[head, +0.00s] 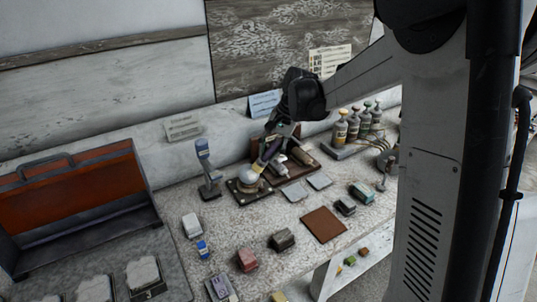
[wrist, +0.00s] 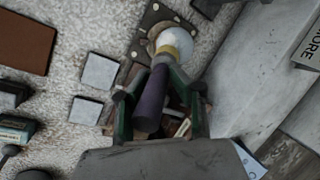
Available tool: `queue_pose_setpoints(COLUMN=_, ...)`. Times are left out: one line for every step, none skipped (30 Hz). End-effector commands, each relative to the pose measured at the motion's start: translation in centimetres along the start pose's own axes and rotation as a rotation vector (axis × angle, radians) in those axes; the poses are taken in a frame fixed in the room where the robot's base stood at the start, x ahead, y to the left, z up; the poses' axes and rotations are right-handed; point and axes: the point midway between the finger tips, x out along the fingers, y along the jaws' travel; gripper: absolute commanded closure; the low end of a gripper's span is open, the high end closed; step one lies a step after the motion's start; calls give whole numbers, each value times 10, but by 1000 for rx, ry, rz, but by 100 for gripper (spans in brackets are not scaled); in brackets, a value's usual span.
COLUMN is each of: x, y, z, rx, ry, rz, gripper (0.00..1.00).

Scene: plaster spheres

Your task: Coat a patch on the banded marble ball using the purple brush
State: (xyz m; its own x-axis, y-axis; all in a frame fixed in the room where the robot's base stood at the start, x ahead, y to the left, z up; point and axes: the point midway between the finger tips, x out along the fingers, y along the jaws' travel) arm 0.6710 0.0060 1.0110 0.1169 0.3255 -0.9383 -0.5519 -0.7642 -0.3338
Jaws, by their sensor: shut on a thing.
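The pale ball (head: 248,177) sits on a dark square base plate (head: 240,194) with light corner dots; its banding is too small to make out. It also shows in the wrist view (wrist: 184,36), partly hidden by the brush. My gripper (head: 274,143) is above and just right of the ball. In the wrist view my gripper (wrist: 158,96) is shut on the purple brush (wrist: 151,101), whose yellow collar (wrist: 178,43) and tip point at the ball. The tip overlaps the ball in the picture; I cannot tell whether they touch.
A wooden rack with tools (head: 295,168) stands close right of the ball, a blue-grey upright device (head: 206,165) close left. Bottles (head: 353,126) stand at the back right. A brown mat (head: 324,224) and small blocks lie in front. An orange case (head: 80,190) is far left.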

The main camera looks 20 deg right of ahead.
Motion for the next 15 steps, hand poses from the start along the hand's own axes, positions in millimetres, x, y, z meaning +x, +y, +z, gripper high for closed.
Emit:
queue_pose_setpoints(x=-1, y=-1, z=-3, rx=0, ry=0, rz=0, gripper=100)
queue_pose_setpoints(x=-1, y=-2, z=-4, rx=0, ry=0, rz=0, gripper=100)
queue_pose_setpoints(x=-2, y=-2, z=-6, rx=0, ry=0, rz=0, gripper=100)
queue_pose_setpoints(x=-2, y=-3, z=-7, rx=0, ry=0, rz=0, gripper=100)
queue_pose_setpoints(x=-2, y=-3, z=-8, rx=0, ry=0, rz=0, gripper=100)
queue_pose_setpoints(x=-2, y=-4, z=-9, rx=0, ry=0, rz=0, gripper=100)
queue_pose_setpoints(x=-2, y=-4, z=-9, rx=0, ry=0, rz=0, gripper=100)
queue_pose_setpoints(x=-2, y=-4, z=-9, rx=0, ry=0, rz=0, gripper=100)
queue_pose_setpoints(x=-2, y=-4, z=-9, rx=0, ry=0, rz=0, gripper=100)
queue_pose_setpoints(x=-2, y=-4, z=-8, rx=0, ry=0, rz=0, gripper=100)
queue_pose_setpoints(x=-1, y=-4, z=-8, rx=0, ry=0, rz=0, gripper=100)
queue_pose_setpoints(x=-1, y=-4, z=-9, rx=0, ry=0, rz=0, gripper=100)
queue_pose_setpoints(x=0, y=-5, z=-9, rx=0, ry=0, rz=0, gripper=100)
queue_pose_setpoints(x=0, y=-5, z=-9, rx=0, ry=0, rz=0, gripper=100)
queue_pose_setpoints(x=1, y=-5, z=-9, rx=0, ry=0, rz=0, gripper=100)
